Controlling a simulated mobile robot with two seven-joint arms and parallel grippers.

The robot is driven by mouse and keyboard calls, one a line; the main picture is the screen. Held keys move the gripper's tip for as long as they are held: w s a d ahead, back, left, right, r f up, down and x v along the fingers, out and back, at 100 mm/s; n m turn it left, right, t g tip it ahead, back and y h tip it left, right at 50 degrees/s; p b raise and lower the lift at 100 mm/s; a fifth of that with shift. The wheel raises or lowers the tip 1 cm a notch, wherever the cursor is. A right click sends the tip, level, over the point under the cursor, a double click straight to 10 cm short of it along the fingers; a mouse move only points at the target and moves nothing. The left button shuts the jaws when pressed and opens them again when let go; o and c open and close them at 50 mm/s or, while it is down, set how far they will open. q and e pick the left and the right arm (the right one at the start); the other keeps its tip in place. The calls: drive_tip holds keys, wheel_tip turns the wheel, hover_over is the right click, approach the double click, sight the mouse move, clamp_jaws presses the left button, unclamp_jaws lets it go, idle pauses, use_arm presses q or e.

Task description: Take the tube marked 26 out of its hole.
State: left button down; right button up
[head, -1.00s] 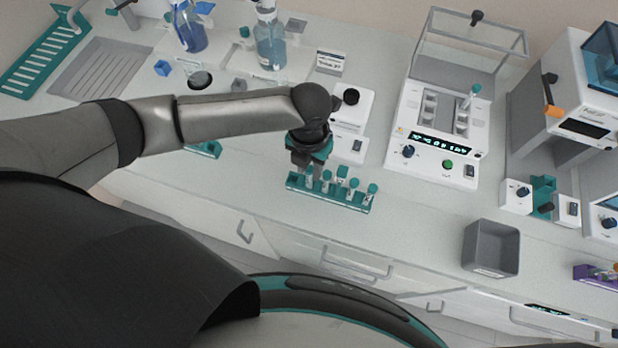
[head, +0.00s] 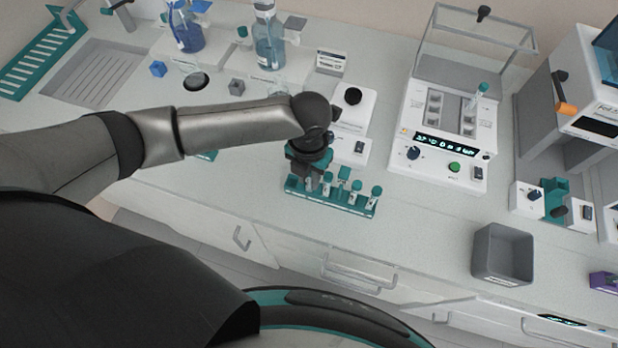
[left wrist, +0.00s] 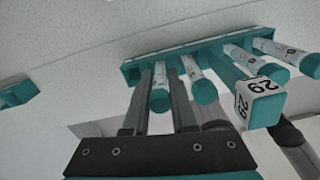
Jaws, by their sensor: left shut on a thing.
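A teal rack (head: 357,207) holds a short row of white tubes with teal caps near the bench's front. The rack also shows in the left wrist view (left wrist: 134,73). My left gripper (head: 309,183) reaches down at the rack's left end. In the left wrist view its dark fingers (left wrist: 160,90) are shut around a teal-capped tube (left wrist: 159,100). No number is readable on this tube, and its lower end is at the rack. A teal block (left wrist: 259,100) on a post among the tubes carries white labels that seem to read 29. My right gripper is not in view.
Another teal-capped tube (left wrist: 205,91) stands close beside the right finger. A white device (head: 348,110) stands behind the rack, and a larger machine (head: 437,173) to its right. A grey bin (head: 502,255) stands at front right. Bare bench lies between rack and bin.

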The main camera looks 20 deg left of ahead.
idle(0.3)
use_arm(q)
wheel_tip(320, 180, up, 20)
drive_tip(key=p, duration=0.1)
idle(0.4)
